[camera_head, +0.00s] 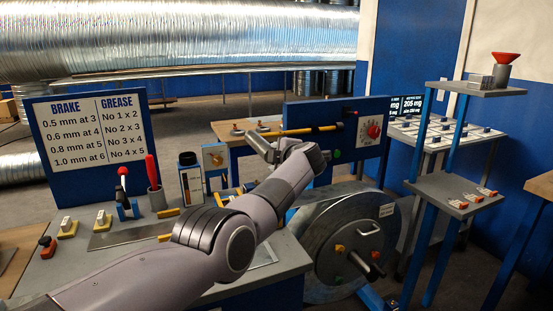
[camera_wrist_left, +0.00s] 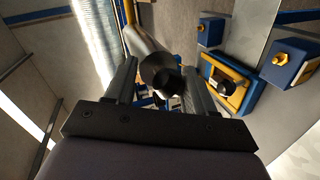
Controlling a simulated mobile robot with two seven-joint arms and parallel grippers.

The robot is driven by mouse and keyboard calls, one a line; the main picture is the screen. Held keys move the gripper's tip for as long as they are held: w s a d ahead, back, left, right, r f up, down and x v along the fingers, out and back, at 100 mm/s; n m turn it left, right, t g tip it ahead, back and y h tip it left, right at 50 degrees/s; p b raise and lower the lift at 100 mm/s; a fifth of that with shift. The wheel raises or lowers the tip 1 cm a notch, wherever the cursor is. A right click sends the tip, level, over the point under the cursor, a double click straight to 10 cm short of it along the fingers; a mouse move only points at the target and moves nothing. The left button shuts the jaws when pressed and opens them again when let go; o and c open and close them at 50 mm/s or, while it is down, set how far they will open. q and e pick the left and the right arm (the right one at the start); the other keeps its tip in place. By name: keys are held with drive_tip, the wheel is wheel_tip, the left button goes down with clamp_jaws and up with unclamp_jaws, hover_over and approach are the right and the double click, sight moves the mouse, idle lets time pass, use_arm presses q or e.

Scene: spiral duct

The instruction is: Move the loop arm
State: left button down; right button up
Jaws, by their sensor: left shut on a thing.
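A long yellow bar (camera_head: 302,130), which looks like the loop arm, reaches leftward over the bench from in front of a blue panel. My left gripper (camera_head: 260,142) is at the bar's left end, and my own wrist hides part of the contact. In the left wrist view, the fingers of my left gripper (camera_wrist_left: 160,68) are shut on a grey cylindrical piece (camera_wrist_left: 150,52) with a dark round end. A yellow strip (camera_wrist_left: 129,14) shows beyond that piece. Whether the piece and the bar are one part I cannot tell. My right gripper is not in view.
A blue panel (camera_head: 358,112) with a red dial (camera_head: 374,130) stands behind my wrist. A large metal drum (camera_head: 335,245) is below right. The bench holds a red-handled tool (camera_head: 152,170), a black-topped post (camera_head: 188,160) and a sign (camera_head: 92,132). A silver duct (camera_head: 180,40) runs behind.

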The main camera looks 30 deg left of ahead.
use_arm(q)
drive_tip(key=shift+a+r, duration=0.1)
drive_tip(key=shift+r, duration=0.25)
drive_tip(key=c, duration=0.7)
unclamp_jaws()
drive_tip(key=shift+c, duration=0.2)
drive_tip(key=o, duration=0.3)
drive_tip(key=shift+w, duration=0.1)
drive_tip(key=shift+o, duration=0.2)
drive_tip(key=shift+f, duration=0.2)
drive_tip(key=shift+d, duration=0.2)
